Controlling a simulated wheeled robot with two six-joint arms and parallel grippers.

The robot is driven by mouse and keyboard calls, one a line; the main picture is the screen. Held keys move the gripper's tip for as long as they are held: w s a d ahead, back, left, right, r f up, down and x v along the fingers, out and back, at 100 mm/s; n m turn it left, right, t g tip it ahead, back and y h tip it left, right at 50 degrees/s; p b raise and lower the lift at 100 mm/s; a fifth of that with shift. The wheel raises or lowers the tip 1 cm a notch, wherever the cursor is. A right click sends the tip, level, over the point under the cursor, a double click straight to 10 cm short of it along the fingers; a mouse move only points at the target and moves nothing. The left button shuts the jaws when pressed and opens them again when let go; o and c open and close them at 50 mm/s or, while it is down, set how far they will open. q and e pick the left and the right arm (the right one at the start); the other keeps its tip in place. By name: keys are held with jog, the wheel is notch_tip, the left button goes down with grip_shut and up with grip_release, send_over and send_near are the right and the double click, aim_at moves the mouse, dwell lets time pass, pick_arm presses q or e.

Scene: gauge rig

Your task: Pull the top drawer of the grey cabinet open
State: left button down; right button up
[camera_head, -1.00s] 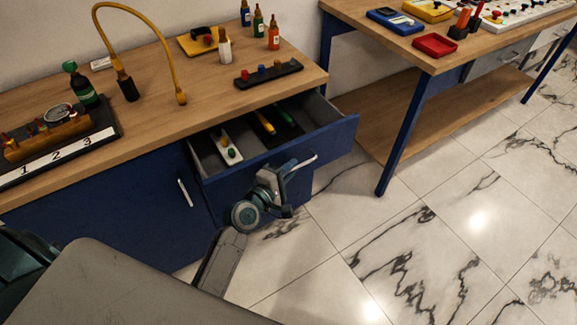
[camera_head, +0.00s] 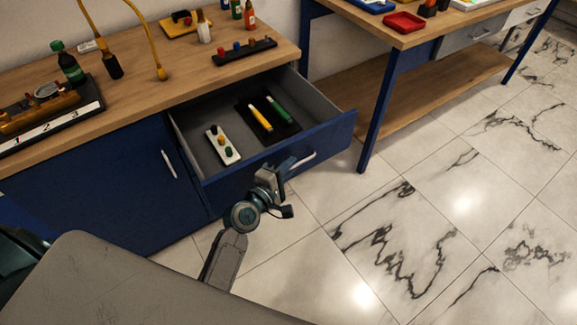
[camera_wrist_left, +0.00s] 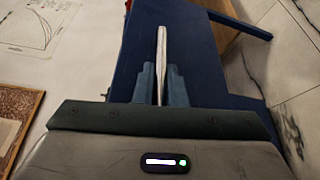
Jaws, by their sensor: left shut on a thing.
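A blue drawer (camera_head: 330,135) under the left wooden bench stands far open, its grey inside showing. My left gripper (camera_head: 283,174) is shut on its silver bar handle (camera_head: 303,160). In the left wrist view the handle (camera_wrist_left: 162,45) runs between the fingers of my left gripper (camera_wrist_left: 160,80), in front of the blue drawer front (camera_wrist_left: 190,60). A grey drawer front (camera_head: 468,36) with a handle shows under the other bench at the upper right, and it looks closed. My right gripper is not in view.
The drawer holds a white block with knobs (camera_head: 222,146) and a black tray (camera_head: 267,124) with yellow and green pieces. A blue cupboard door (camera_head: 110,180) is left of it. A blue table leg (camera_head: 373,125) stands near the drawer's right end. Marble floor (camera_head: 440,230) is clear in front.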

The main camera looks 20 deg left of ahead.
pick_arm(q)
jog(key=c, duration=1.5)
grip_release()
jog(key=shift+s+a, duration=0.1)
jog(key=shift+s, duration=0.15)
jog(key=f+b+v, duration=0.1)
jog(key=v, duration=0.9)
jog(key=shift+s+r+b, duration=0.15)
jog(key=shift+r+b, duration=0.15)
jog(key=shift+r, duration=0.2)
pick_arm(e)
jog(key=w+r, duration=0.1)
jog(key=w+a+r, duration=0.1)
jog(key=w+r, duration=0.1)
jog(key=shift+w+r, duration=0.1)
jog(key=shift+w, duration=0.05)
